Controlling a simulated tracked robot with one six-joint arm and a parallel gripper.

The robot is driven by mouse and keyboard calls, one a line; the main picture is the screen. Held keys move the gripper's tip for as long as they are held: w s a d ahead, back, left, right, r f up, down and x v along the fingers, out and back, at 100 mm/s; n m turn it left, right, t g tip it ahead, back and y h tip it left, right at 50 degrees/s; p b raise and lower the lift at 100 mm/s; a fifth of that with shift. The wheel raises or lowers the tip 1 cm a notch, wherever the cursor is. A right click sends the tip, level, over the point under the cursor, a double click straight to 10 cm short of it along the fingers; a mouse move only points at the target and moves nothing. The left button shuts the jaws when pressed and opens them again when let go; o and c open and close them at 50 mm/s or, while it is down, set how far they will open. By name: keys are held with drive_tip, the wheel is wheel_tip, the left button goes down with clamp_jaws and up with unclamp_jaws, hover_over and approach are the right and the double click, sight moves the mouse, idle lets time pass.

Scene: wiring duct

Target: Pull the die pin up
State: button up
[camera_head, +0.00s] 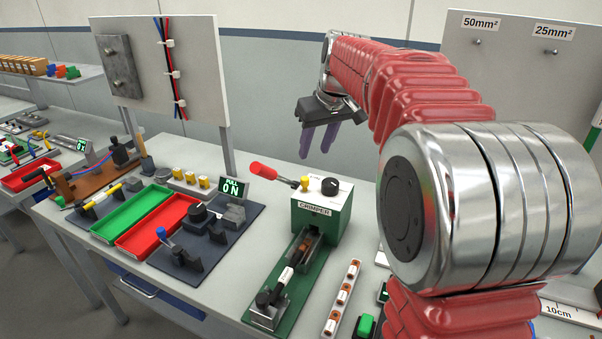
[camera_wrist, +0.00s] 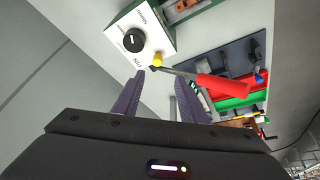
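The crimper (camera_head: 318,218) is a white and green box in the middle of the bench. On its top are a small yellow knob (camera_head: 305,183), a black dial (camera_head: 329,187) and a red-handled lever (camera_head: 272,174). In the wrist view the yellow knob (camera_wrist: 157,60) sits beside lettering that seems to read PIN, so I take it as the die pin. My gripper (camera_head: 317,150) hangs above the crimper, purple fingers pointing down. In the wrist view my gripper (camera_wrist: 160,77) is open and empty, with the knob just beyond the fingertips. The fingers do not touch it.
The red lever (camera_wrist: 222,86) reaches out close to the knob. A green base (camera_head: 290,283) with a black clamp stands in front of the crimper. Green (camera_head: 131,213) and red trays lie to the left. An upright panel (camera_head: 497,85) stands at the right.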

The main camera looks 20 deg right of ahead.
sight(306, 178)
drive_tip(key=shift+w+d+f, duration=0.1)
drive_tip(key=shift+w+d, duration=0.2)
drive_tip(key=shift+w, duration=0.1)
drive_tip(key=x, duration=1.3)
drive_tip(key=shift+a+f, duration=0.1)
drive_tip(key=shift+f, duration=0.3)
drive_tip(key=shift+c, duration=0.6)
clamp_jaws()
drive_tip(key=shift+r, duration=0.1)
